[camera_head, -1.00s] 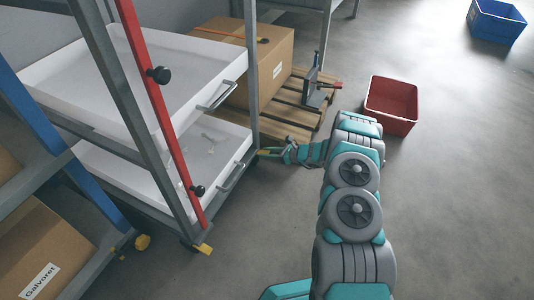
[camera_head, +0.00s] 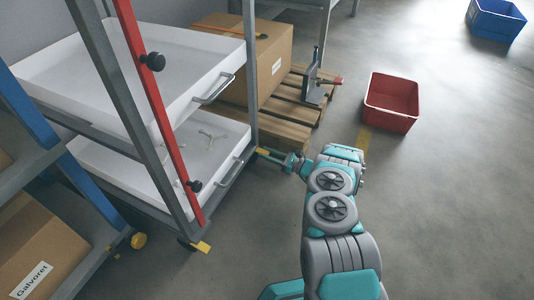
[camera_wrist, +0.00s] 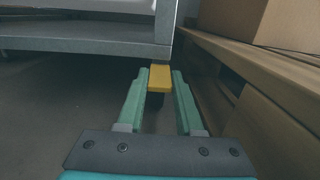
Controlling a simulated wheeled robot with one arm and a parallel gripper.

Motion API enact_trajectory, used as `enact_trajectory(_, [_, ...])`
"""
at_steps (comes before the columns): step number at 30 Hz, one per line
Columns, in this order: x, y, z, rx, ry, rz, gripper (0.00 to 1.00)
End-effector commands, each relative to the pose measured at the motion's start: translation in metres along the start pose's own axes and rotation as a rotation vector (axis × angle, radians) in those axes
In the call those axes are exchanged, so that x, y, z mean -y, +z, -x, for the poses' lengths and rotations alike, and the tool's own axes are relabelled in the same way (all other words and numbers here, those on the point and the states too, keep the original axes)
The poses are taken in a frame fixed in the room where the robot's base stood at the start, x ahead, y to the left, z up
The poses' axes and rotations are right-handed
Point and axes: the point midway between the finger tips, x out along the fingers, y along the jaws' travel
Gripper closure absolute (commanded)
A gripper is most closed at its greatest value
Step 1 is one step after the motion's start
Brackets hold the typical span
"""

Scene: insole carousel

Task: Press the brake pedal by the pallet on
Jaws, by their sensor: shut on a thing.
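The yellow brake pedal by the pallet (camera_head: 262,152) sits at the foot of the grey rack's far right post (camera_head: 251,75), beside the wooden pallet (camera_head: 290,112). In the wrist view the pedal (camera_wrist: 160,77) shows as a yellow block under the rack's bottom corner. My gripper (camera_wrist: 160,88) has its two green fingers on either side of the pedal, shut on it. In the head view my gripper (camera_head: 270,154) reaches the pedal from the right, low near the floor. I cannot tell whether the pedal is pressed down.
The rack holds two white trays (camera_head: 60,80). Another yellow pedal (camera_head: 203,247) is at its near corner. A cardboard box (camera_head: 268,62) and a grey stand (camera_head: 314,92) are on the pallet. A red crate (camera_head: 391,122) stands right of it.

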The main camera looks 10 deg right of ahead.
Motion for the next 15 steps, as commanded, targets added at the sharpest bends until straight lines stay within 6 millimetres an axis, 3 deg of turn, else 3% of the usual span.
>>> enact_trajectory(15, [0.0002,-0.0038,0.0002,0.063,-0.001,-0.001,1.00])
